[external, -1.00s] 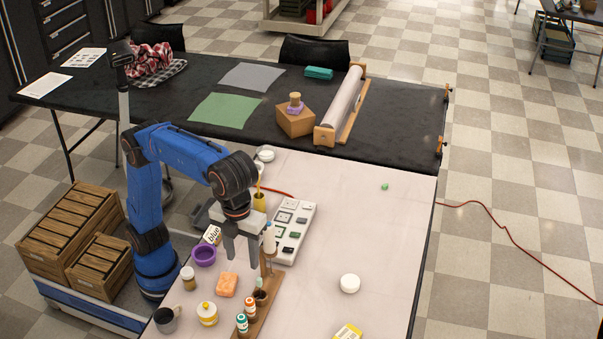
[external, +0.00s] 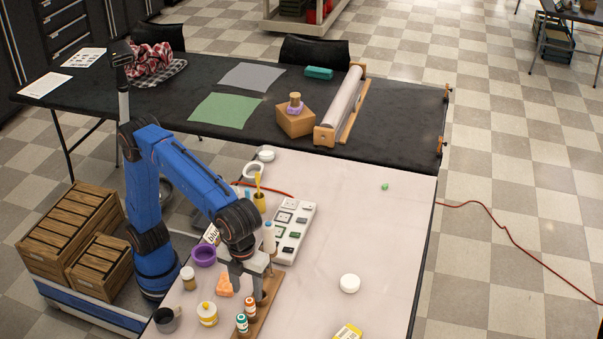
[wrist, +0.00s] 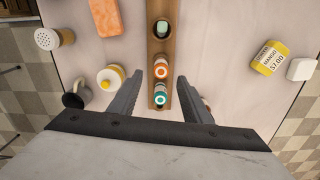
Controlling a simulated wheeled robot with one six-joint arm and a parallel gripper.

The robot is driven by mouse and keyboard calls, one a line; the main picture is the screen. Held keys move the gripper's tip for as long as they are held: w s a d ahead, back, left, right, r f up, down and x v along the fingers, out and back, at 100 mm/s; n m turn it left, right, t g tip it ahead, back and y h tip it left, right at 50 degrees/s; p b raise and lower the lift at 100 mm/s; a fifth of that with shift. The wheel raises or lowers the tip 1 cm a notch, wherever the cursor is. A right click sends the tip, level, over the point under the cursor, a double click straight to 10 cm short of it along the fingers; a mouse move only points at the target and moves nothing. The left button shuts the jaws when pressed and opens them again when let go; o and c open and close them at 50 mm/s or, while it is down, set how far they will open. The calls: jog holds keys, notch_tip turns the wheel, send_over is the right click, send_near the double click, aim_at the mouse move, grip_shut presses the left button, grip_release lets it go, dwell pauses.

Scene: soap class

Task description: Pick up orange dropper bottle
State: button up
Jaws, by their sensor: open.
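The orange dropper bottle (external: 250,303) stands in a wooden rack (external: 271,292), just behind a teal dropper bottle (external: 242,322). In the wrist view the orange bottle (wrist: 161,71) and teal bottle (wrist: 160,98) lie between the spread fingers, with the orange one near the fingertips. My gripper (external: 253,290) is open and empty, pointing down over the rack, close to the orange bottle. It shows in the wrist view too (wrist: 171,73). A third bottle with a pale green top (wrist: 162,28) sits at the rack's far end; my gripper hides it in the external view.
Left of the rack are an orange block (external: 225,284), a white bottle with a yellow cap (external: 207,313), a shaker jar (external: 188,277), a grey mug (external: 167,319) and a purple bowl (external: 203,255).

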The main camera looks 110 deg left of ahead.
aim_at(250, 300)
jog(key=shift+w+a+f, duration=0.1)
jog(key=shift+a+f, duration=0.05)
jog(key=shift+f, duration=3.1)
grip_shut()
